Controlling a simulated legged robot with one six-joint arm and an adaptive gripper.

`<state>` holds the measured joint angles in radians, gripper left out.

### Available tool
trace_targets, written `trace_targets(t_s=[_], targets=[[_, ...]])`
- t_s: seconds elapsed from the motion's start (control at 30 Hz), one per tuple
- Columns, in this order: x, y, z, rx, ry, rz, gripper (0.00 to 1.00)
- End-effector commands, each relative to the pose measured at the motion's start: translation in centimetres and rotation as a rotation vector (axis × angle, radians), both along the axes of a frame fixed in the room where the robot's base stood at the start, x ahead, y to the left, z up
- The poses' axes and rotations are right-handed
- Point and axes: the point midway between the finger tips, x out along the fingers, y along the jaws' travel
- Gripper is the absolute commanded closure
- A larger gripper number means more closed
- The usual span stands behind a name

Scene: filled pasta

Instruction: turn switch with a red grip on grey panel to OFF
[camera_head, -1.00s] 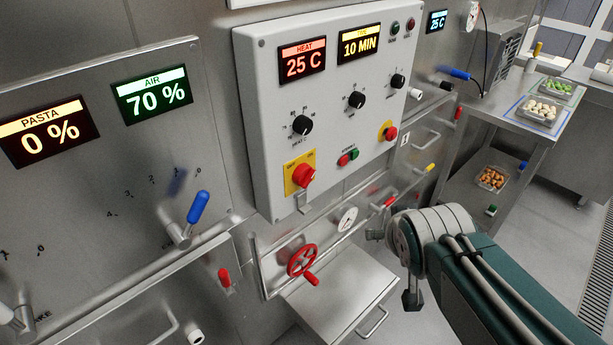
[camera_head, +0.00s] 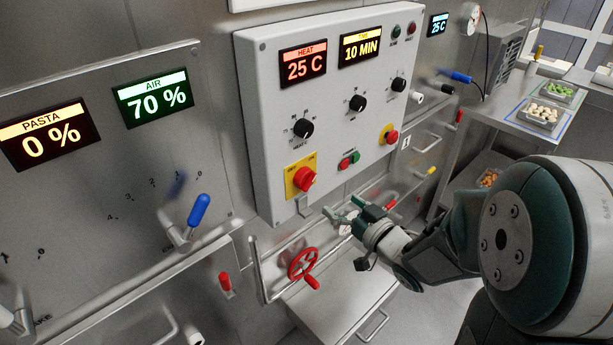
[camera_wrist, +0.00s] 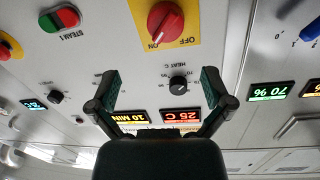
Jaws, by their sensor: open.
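The grey panel (camera_head: 345,120) is mounted on the wall in the head view. The switch with a red grip (camera_head: 304,179) sits on a yellow plate (camera_head: 291,188) at its lower left. In the wrist view, the red grip (camera_wrist: 166,20) is at the top, and its white mark points toward ON, with OFF beside it. My gripper (camera_head: 343,209) is open and empty, below and to the right of the switch in the head view. In the wrist view, its spread fingers (camera_wrist: 160,88) are apart from the switch.
Green and red buttons (camera_head: 349,160), a red knob on yellow (camera_head: 391,136) and black dials (camera_head: 302,128) share the panel. A red handwheel (camera_head: 302,263) and rail lie below. A blue-handled lever (camera_head: 198,209) is to the left. A side table (camera_head: 500,112) with food trays stands at right.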

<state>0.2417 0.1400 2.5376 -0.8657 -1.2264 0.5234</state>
Motion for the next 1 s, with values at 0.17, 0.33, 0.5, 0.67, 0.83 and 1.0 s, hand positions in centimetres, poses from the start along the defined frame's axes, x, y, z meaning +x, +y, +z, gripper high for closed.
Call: trace_targets(t_s=[0.17,0.33,0.5,0.67,0.83,1.0], targets=[[0.1,0.6,-0.1,0.036,-0.012,0.034,0.0],[2.0,2.0,0.0,0.034,-0.013,0.035,0.0],[4.7,3.8,0.0,0.033,-0.014,0.034,0.0],[7.0,5.2,-0.1,0.033,-0.013,0.033,0.0],[8.4,6.1,0.0,0.033,-0.013,0.03,0.0],[8.8,6.3,0.0,0.033,-0.013,0.029,0.0]])
